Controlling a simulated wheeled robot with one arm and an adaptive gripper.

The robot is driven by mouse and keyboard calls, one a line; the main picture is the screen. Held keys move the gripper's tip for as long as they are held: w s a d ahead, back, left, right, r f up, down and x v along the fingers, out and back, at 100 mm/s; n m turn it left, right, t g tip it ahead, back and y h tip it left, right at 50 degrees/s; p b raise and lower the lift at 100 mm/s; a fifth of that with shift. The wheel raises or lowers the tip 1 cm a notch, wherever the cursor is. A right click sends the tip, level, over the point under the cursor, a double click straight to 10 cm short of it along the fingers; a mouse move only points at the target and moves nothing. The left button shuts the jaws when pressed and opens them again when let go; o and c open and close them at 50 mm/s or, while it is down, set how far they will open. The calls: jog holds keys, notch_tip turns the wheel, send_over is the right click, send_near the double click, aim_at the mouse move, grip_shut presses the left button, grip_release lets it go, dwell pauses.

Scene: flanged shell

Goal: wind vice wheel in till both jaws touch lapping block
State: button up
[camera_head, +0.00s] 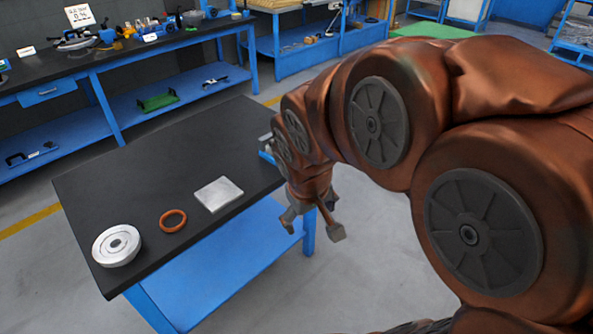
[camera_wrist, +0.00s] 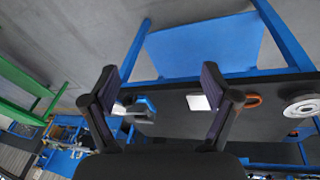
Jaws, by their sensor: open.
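A blue vice (camera_head: 267,153) stands at the right end of the black bench top, mostly hidden behind my arm. In the wrist view the blue vice (camera_wrist: 146,103) shows between my fingers, some way off, with a pale part at its left. Its wheel, its jaw gap and any lapping block between the jaws cannot be made out. A flat light-grey square block (camera_head: 218,194) lies on the bench top left of the vice; I cannot tell if it is the lapping block. My gripper (camera_head: 312,226) is open and empty, off the bench's right end; both fingers (camera_wrist: 160,88) show spread apart.
An orange ring (camera_head: 173,221) and a white flanged round part (camera_head: 118,245) lie farther left on the black bench (camera_head: 135,185). The bench has a blue lower shelf (camera_head: 220,262). Another workbench (camera_head: 150,55) with tools runs along the back. Grey floor lies between.

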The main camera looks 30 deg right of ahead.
jog(key=w+d+f+n+t+h+b, duration=0.1)
jog(key=w+d+f+t+b, duration=0.25)
jog(key=w+d, duration=0.35)
jog(key=w+d+f+n+t+b, duration=0.1)
jog(key=w+d+f+t+b, duration=0.15)
jog(key=w+d+b, duration=0.45)
jog(key=w+d+f+t+h+b, duration=0.1)
jog(key=w+d+f+t+b, duration=0.2)
jog(key=w, duration=0.6)
jog(key=w+d+f+n+t+y+b, duration=0.4)
jog(key=f+n+t+y+b, duration=0.3)
jog(key=b, duration=0.5)
jog(key=shift+m+g+y, duration=0.3)
jog(key=shift+m+y, duration=0.3)
jog(key=shift+f+b+x, duration=0.1)
jog(key=shift+f+x, duration=0.1)
jog(key=shift+x, duration=0.9)
jog(key=shift+f+b+x, duration=0.15)
jog(key=shift+f+x, duration=0.1)
jog(key=shift+x, duration=0.8)
jog(key=shift+f+b+x, duration=0.1)
jog(key=shift+f+x, duration=0.1)
jog(key=shift+x, duration=0.9)
jog(key=shift+a, duration=0.15)
jog(key=shift+c, duration=0.4)
jog(key=c, duration=1.1)
jog(key=shift+o, duration=0.2)
